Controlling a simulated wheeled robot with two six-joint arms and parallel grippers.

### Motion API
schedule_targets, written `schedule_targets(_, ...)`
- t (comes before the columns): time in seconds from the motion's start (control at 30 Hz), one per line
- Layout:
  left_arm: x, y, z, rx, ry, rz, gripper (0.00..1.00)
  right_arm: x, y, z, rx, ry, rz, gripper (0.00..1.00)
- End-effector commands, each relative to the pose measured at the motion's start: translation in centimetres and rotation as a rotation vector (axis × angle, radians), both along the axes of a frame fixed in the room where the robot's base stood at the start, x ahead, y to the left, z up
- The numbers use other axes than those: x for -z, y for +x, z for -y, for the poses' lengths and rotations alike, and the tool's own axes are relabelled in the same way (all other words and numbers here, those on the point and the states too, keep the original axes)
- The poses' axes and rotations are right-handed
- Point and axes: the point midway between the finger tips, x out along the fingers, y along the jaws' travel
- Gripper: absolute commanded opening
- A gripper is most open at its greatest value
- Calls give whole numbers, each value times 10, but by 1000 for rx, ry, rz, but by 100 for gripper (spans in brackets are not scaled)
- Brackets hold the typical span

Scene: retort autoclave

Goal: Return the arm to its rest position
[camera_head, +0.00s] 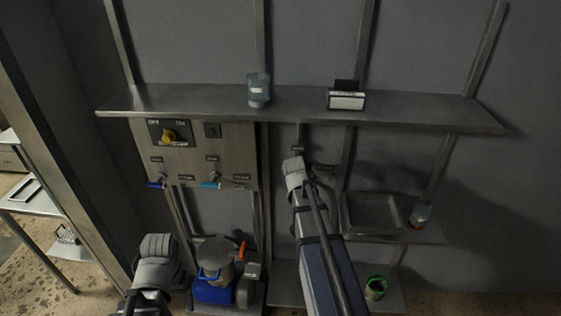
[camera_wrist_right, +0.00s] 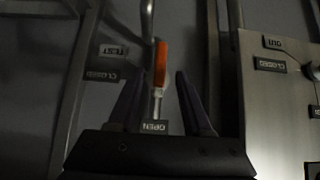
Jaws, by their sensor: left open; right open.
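My left arm comes in at the lower left of the head view, with a grey rounded joint on top. My left gripper (camera_head: 140,298) shows only in part at the bottom edge, open; its fingertips are hard to make out. My right arm (camera_head: 318,250) rises from the bottom centre, in front of the wall below the shelf. Its gripper is not clear there. In the right wrist view my right gripper (camera_wrist_right: 157,80) is open, its dark fingers apart. An orange handle (camera_wrist_right: 161,62) on a metal stem shows between the fingers, apparently not clamped.
A steel shelf (camera_head: 205,100) carries a grey cup (camera_head: 259,91) and a small box (camera_head: 346,99). Below are a control panel (camera_head: 231,146), a blue-based pump (camera_head: 212,292), a sink tray (camera_head: 374,213), a jar (camera_head: 420,214) and a green-rimmed can (camera_head: 376,287). A side table stands left.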

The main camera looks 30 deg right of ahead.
Motion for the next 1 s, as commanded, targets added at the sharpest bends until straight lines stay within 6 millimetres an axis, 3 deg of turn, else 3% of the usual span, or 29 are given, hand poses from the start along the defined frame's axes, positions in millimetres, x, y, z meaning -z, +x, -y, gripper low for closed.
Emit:
schedule_targets(0.17,0,0,0,0,0,0,76,0,0,-1,-1,1,-1,50)
schedule_targets(0.27,0,0,0,0,0,0,76,3,-2,-15,-22,6,-23,50)
schedule_targets(0.37,0,0,0,0,0,0,76,12,-10,-54,-79,19,-85,50)
schedule_targets(0.47,0,0,0,0,0,0,76,26,-28,-113,-175,36,-191,50)
schedule_targets(0.6,0,0,0,0,0,0,76,45,-74,-204,-347,52,-379,50)
schedule_targets(0.7,0,0,0,0,0,0,76,54,-115,-260,-470,52,-515,50)
schedule_targets(0.83,0,0,0,0,0,0,76,61,-168,-312,-614,41,-672,50)
schedule_targets(1.0,0,0,0,0,0,0,76,63,-219,-348,-741,24,-816,50)
